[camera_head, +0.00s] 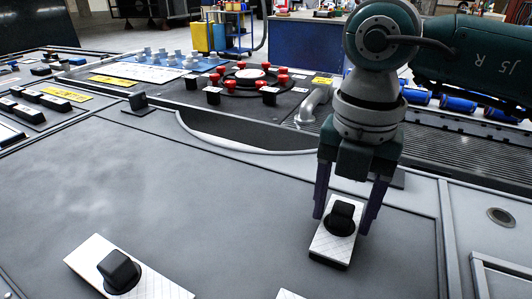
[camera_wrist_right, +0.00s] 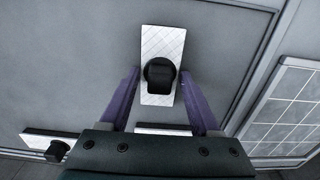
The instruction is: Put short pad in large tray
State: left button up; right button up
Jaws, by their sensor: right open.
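A white pad with a black knob (camera_head: 323,243) lies on the grey panel beneath my right gripper (camera_head: 343,222). My right gripper is open and points down, its purple fingers on either side of the pad. The right wrist view shows this pad (camera_wrist_right: 162,42) ahead of and between the open fingers (camera_wrist_right: 158,76). I cannot tell for certain whether it is the short pad. A second white pad with a black knob (camera_head: 158,284) lies at lower left and looks longer. The large tray is not clearly identifiable. My left gripper is not in view.
A third white piece (camera_head: 289,295) is cut off at the bottom edge. A framed recess (camera_head: 503,280) is at lower right; a gridded panel (camera_wrist_right: 287,105) shows right in the wrist view. A red-knobbed dial (camera_head: 250,76) stands behind. The panel's left middle is clear.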

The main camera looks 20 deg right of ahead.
aim_at(344, 208)
jog(key=shift+r, duration=0.1)
notch_tip(344, 208, up, 12)
jog(key=p, duration=0.1)
dwell(0.4)
